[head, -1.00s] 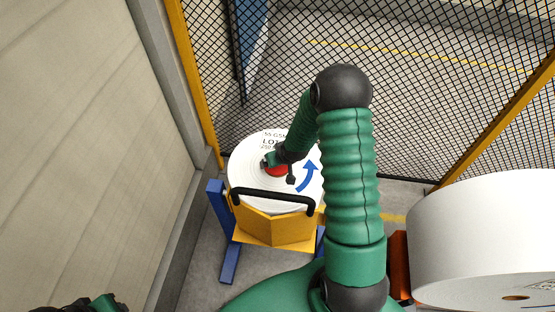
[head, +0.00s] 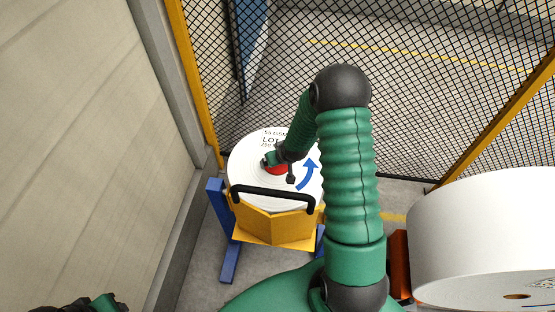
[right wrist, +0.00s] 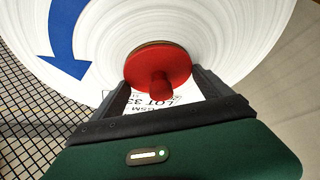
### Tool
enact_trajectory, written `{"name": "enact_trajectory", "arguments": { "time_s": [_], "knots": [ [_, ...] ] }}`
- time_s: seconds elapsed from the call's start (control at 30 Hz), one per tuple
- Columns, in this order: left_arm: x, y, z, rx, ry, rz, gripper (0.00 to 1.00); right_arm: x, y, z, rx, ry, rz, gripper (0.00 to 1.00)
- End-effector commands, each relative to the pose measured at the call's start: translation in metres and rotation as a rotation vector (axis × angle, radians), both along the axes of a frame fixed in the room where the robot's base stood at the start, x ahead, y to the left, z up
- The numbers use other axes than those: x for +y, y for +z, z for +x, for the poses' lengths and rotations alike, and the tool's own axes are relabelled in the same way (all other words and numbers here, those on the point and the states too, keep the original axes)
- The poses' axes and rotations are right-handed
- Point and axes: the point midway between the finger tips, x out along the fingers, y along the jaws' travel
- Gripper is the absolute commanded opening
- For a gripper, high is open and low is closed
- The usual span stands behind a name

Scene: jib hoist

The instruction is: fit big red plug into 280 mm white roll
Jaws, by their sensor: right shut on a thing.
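The white roll (head: 245,190) stands with its printed face up, showing lot text and a blue arrow. My right gripper (head: 271,160) is over the middle of this face, shut on the big red plug (head: 280,169). In the right wrist view the plug (right wrist: 158,64) shows as a round flange with a short knob, between the fingers of my right gripper (right wrist: 162,82). A brownish ring of the core (right wrist: 155,45) shows behind the flange's upper edge. How deep the plug sits is hidden. A green and dark part of my left gripper (head: 104,303) shows at the bottom left, mostly cut off.
The roll rests on a yellow cradle (head: 270,228) with a black handle (head: 272,195) and blue legs (head: 229,262). A mesh fence (head: 440,90) stands behind. A pale wall (head: 80,130) is at left. A larger white roll (head: 480,235) is at right.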

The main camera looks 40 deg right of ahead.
Motion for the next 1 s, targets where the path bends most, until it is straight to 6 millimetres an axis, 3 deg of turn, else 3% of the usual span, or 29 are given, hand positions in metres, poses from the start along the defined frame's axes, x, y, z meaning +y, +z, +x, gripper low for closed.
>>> {"name": "enact_trajectory", "arguments": {
  "time_s": [0.2,0.23,0.3,0.77,0.87,1.0],
  "knots": [
    [0.0,-0.001,0.0,0.0,0.0,0.0,0.36,0.004,-0.005,-0.003,0.012,-0.001,0.01,0.42],
    [0.0,-0.001,0.0,0.0,0.0,0.0,0.36,0.004,-0.005,-0.003,0.012,-0.001,0.01,0.9],
    [0.0,-0.001,0.0,0.0,0.0,0.0,0.36,0.004,-0.006,-0.004,0.014,0.0,0.011,0.99],
    [0.0,-0.001,0.0,0.0,0.0,0.0,0.36,0.004,-0.004,-0.008,0.02,-0.004,0.014,1.0],
    [0.0,-0.001,0.0,0.0,0.0,0.0,0.36,0.006,0.01,-0.014,0.016,-0.004,0.011,1.0],
    [0.0,0.001,0.0,0.0,0.0,0.0,0.36,0.012,0.045,-0.029,0.007,-0.003,0.004,1.0]
  ]
}}
